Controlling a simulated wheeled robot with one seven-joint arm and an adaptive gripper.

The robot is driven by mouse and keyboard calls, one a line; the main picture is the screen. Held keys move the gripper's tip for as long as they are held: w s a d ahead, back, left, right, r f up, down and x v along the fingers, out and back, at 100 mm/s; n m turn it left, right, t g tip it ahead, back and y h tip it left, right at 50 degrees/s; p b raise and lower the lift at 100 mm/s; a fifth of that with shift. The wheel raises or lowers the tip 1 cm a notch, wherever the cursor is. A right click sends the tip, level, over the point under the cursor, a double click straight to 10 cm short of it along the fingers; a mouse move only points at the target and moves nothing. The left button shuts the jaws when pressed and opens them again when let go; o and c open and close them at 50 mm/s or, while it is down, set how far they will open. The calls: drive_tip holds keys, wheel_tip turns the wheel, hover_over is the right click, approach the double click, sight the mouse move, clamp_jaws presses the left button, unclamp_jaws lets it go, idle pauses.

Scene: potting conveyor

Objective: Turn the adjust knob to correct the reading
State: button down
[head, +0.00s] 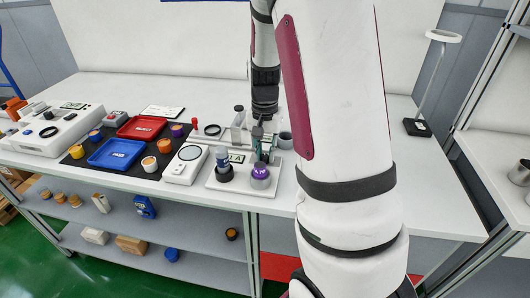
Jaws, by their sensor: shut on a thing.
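My gripper (264,148) points down over a pale instrument board (225,184) near the table's front edge. It is shut on what seems to be the adjust knob, which the fingers largely hide. A small display (236,158) sits on the board, left of the fingers; its reading is too small to make out. A purple-topped round piece (260,170) on a grey base stands at the board's front right, just below the fingertips; I cannot tell if they touch it. A dark blue-grey cylinder (222,157) stands upright on a dark base to its left.
A white device with a round dial (189,153) lies left of the board. A dark mat carries a red tray (142,127), a blue tray (116,153) and several small pots. The table's right part is mostly clear, with a lamp (418,127) behind.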

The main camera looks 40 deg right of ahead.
sight(264, 156)
drive_tip(key=shift+n, duration=1.5)
drive_tip(key=shift+w, duration=0.1)
drive_tip(key=c, duration=1.4)
unclamp_jaws()
wheel_tip(264, 156, up, 12)
